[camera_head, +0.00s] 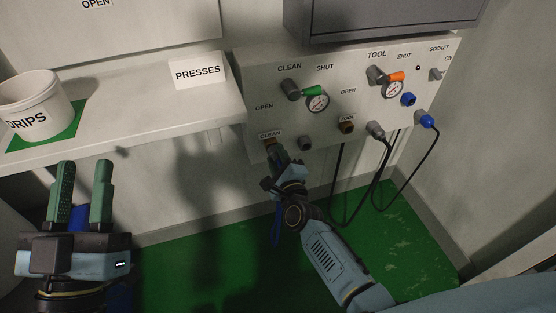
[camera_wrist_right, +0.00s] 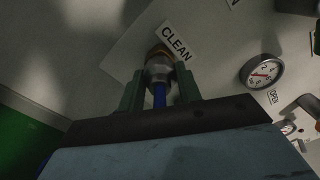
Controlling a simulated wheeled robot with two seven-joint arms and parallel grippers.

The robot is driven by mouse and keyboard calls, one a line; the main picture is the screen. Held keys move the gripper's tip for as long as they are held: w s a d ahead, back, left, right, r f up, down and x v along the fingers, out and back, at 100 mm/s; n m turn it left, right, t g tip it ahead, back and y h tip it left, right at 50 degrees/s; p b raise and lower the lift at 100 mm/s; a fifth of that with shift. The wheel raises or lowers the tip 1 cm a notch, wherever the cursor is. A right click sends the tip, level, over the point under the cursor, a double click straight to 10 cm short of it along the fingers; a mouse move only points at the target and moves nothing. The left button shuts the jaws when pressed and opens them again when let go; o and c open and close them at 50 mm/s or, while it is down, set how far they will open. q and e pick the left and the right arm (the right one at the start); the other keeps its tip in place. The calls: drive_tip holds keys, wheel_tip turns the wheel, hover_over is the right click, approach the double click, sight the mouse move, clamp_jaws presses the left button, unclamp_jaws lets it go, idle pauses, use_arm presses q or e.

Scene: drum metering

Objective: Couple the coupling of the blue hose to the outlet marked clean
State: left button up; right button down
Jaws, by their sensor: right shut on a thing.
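The outlet marked CLEAN (camera_head: 269,141) is a brass fitting low on the left of the wall panel; it also shows in the right wrist view (camera_wrist_right: 159,50). My right gripper (camera_head: 279,158) is at this outlet. In the right wrist view its green fingers are shut on the grey coupling (camera_wrist_right: 158,70) of the blue hose (camera_wrist_right: 159,96). The coupling is in line with the brass outlet and appears to touch it; whether it is locked on I cannot tell. The blue hose (camera_head: 276,228) hangs below the gripper. My left gripper (camera_head: 82,176) is open and empty at the lower left.
The panel has a green-handled valve (camera_head: 312,91) and gauge (camera_head: 317,103) above CLEAN, and an orange-handled valve (camera_head: 396,76) above the TOOL outlet (camera_head: 346,127). Black cables hang at the right. A shelf (camera_head: 150,120) with a white DRIPS tub (camera_head: 38,105) juts out at left.

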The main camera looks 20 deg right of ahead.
use_arm(q)
drive_tip(key=shift+f, duration=0.2)
use_arm(e)
drive_tip(key=shift+w+r, duration=0.1)
drive_tip(key=shift+w, duration=0.3)
drive_tip(key=c, duration=0.9)
unclamp_jaws()
drive_tip(key=shift+s, duration=0.1)
use_arm(q)
drive_tip(key=shift+r, duration=0.1)
use_arm(e)
drive_tip(key=shift+s, duration=0.5)
drive_tip(key=s+p, duration=0.2)
drive_tip(key=s, duration=0.2)
drive_tip(key=shift+s, duration=0.35)
use_arm(q)
wheel_tip(320, 180, down, 10)
drive_tip(key=w+a+g+y+p, duration=0.1)
drive_tip(key=g+y+p, duration=0.1)
drive_tip(key=g, duration=0.5)
drive_tip(key=shift+a+g+y, duration=0.3)
drive_tip(key=shift+y, duration=0.1)
use_arm(e)
approach(278, 160)
drive_tip(key=shift+s, duration=0.85)
